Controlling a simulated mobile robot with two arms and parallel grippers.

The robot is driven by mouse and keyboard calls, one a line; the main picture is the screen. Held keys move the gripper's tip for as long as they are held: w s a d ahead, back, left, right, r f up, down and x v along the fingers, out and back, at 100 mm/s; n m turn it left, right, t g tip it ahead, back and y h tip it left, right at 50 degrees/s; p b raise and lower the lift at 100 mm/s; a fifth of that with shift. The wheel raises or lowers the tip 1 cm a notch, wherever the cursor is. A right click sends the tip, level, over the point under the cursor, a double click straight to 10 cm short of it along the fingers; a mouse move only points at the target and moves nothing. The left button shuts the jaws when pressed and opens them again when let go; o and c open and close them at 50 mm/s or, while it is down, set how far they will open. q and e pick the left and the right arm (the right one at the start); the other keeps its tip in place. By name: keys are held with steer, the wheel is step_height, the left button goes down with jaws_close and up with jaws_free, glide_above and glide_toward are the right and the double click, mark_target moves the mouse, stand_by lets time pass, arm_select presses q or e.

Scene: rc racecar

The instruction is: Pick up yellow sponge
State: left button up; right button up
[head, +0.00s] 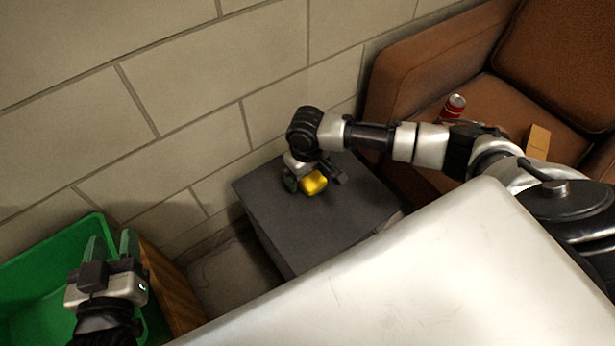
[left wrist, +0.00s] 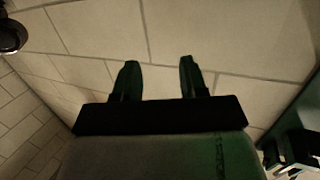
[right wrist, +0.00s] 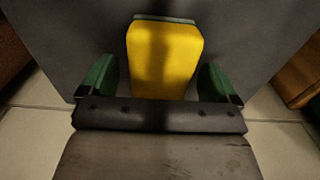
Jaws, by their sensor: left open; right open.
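The yellow sponge (head: 314,183) lies on a dark grey box-like table (head: 335,226) against the wall. My right gripper (head: 309,182) is over the table at the sponge. In the right wrist view the yellow sponge (right wrist: 165,60) stands between the two green fingers of the open right gripper (right wrist: 160,82), with a gap on each side. Its near end is hidden behind the gripper body. My left gripper (head: 112,245) is open and empty, above the green bin at the far left. In the left wrist view the left gripper (left wrist: 158,80) faces only the wall.
A green bin (head: 50,255) stands at the far left beside a wooden panel (head: 170,290). A brown sofa (head: 425,75) at the right holds a red can (head: 453,108) and a tan block (head: 537,142). The block wall closes off the back.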

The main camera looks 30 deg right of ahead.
steer(key=shift+c, duration=0.4)
steer(key=c, duration=0.9)
steer(key=shift+r, duration=0.15)
